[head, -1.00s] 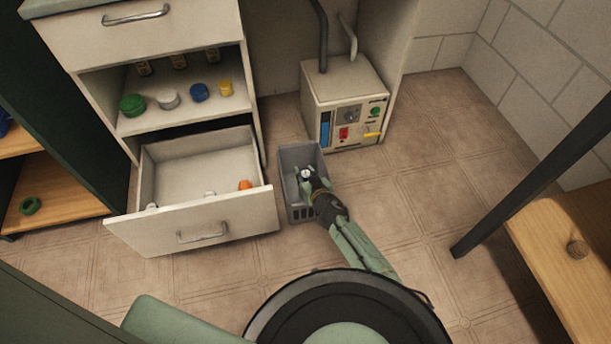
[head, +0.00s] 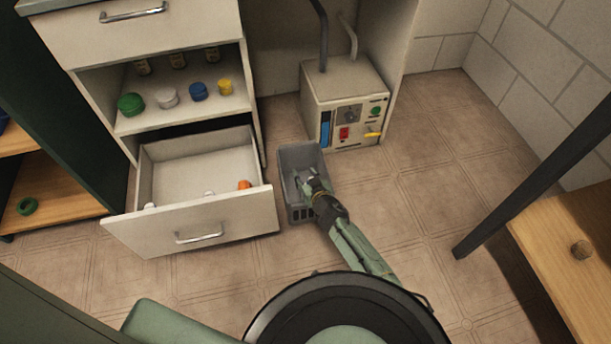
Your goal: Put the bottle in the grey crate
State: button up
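The grey crate (head: 289,203) stands on the floor just right of the open drawer, its top open. My gripper (head: 306,178) reaches into the crate's opening from the lower right, pointing down. Its fingertips are small and dark, and I cannot tell how far apart they are. I cannot make out a bottle between them or in the crate; the gripper and the crate's walls hide part of the inside. Several small bottles (head: 178,61) stand at the back of the cabinet shelf, their tops cut off by the drawer above.
An open drawer (head: 190,225) left of the crate holds an orange item (head: 244,185) and small white ones. Jars, including a green one (head: 130,104), stand on the shelf (head: 180,117). A control box (head: 346,95) stands behind the crate.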

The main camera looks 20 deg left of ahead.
jog(key=shift+o, duration=0.7)
jog(key=shift+r+p, duration=0.35)
jog(key=shift+p, duration=0.05)
jog(key=p+v, duration=0.2)
jog(key=v, duration=0.5)
jog(key=shift+s+r, duration=0.2)
jog(key=shift+r, duration=0.15)
jog(key=shift+d+p, duration=0.15)
jog(key=shift+p, duration=0.2)
